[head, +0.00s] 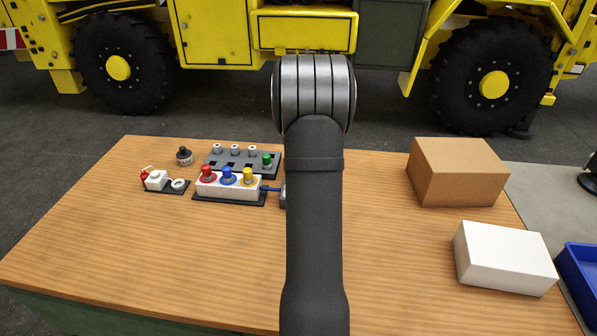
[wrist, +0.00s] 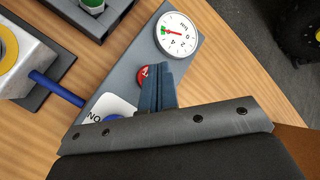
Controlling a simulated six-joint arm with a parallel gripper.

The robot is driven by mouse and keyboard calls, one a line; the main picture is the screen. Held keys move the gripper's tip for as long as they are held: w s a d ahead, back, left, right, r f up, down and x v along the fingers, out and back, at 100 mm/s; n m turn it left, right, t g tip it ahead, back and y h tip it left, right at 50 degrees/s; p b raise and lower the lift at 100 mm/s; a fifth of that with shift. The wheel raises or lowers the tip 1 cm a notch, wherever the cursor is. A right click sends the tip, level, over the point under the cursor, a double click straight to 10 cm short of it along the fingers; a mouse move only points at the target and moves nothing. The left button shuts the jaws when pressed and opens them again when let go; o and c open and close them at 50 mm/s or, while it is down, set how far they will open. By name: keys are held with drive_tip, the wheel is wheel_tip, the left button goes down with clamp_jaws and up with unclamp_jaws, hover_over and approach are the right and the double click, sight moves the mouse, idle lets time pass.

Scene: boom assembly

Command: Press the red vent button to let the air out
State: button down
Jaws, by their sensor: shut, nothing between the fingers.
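The red vent button (wrist: 142,77) shows in the wrist view on a grey panel (wrist: 206,46), partly hidden by my fingers. My gripper (wrist: 158,68) is shut and empty, with its fingertips right beside and over the button's edge. I cannot tell whether they touch it. On the same panel, a white round gauge (wrist: 177,35) with a red needle lies beyond the fingertips. A blue button (wrist: 113,118) on a white label plate is partly hidden by my gripper's body. In the head view my arm hides the gripper, the button and most of the panel.
A white block (head: 228,187) with red, blue and yellow caps stands left of my arm, with a blue hose (wrist: 55,89) running to the panel. Behind it is a grey rack (head: 215,160). A cardboard box (head: 457,172) and white box (head: 504,257) stand at right. The front-left wooden table is clear.

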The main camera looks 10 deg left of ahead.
drive_tip(key=shift+f, duration=0.1)
drive_tip(key=shift+f, duration=0.3)
drive_tip(key=shift+r, duration=0.1)
idle(0.5)
drive_tip(key=shift+r, duration=0.3)
drive_tip(key=shift+r, duration=2.5)
drive_tip(key=shift+r, duration=1.9)
